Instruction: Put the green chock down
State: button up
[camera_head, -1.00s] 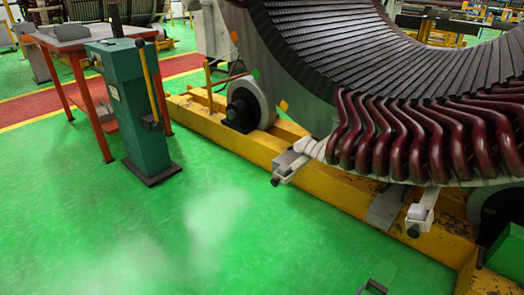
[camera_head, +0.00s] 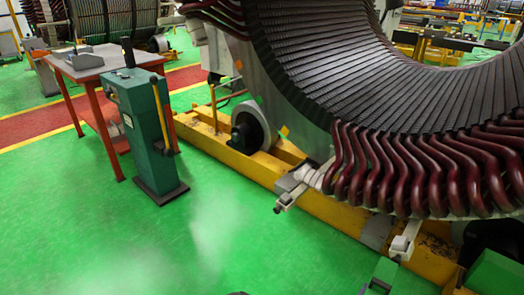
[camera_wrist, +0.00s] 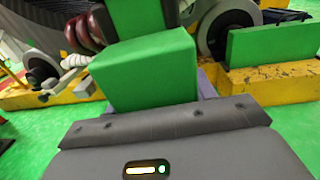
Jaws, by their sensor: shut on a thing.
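The green chock (camera_wrist: 145,72) fills the middle of the wrist view as a plain block, with another green part rising behind its top. My gripper (camera_wrist: 165,122) is shut on it; the grey gripper body fills the bottom of that view and the fingertips are mostly hidden. In the head view the held chock (camera_head: 384,271) shows at the bottom edge, in front of the yellow beam. I cannot tell its height above the floor. A second green block (camera_wrist: 270,45) stands by the yellow beam and a wheel; in the head view this block (camera_head: 494,275) is at the lower right.
The big stator (camera_head: 310,80) with dark red coils rests over the yellow beam (camera_head: 255,172). White brackets (camera_head: 290,192) jut from it. A green pedestal (camera_head: 143,130) and a red-legged table (camera_head: 85,62) stand left. Green floor is clear at the lower left.

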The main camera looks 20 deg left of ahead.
jog(key=w+d+r+n+y+p, duration=0.1)
jog(key=w+r+y+p, duration=0.1)
jog(key=r+p, duration=1.3)
jog(key=w+d+r+n+y+p, duration=0.1)
jog(key=w+d+r+y+p, duration=0.1)
jog(key=r+p, duration=1.2)
notch_tip(320, 180, up, 3)
jog(key=shift+w+d+n+t+p, duration=0.2)
jog(key=shift+n+t+p, duration=0.1)
jog(key=shift+p, duration=0.1)
jog(key=shift+a, duration=0.1)
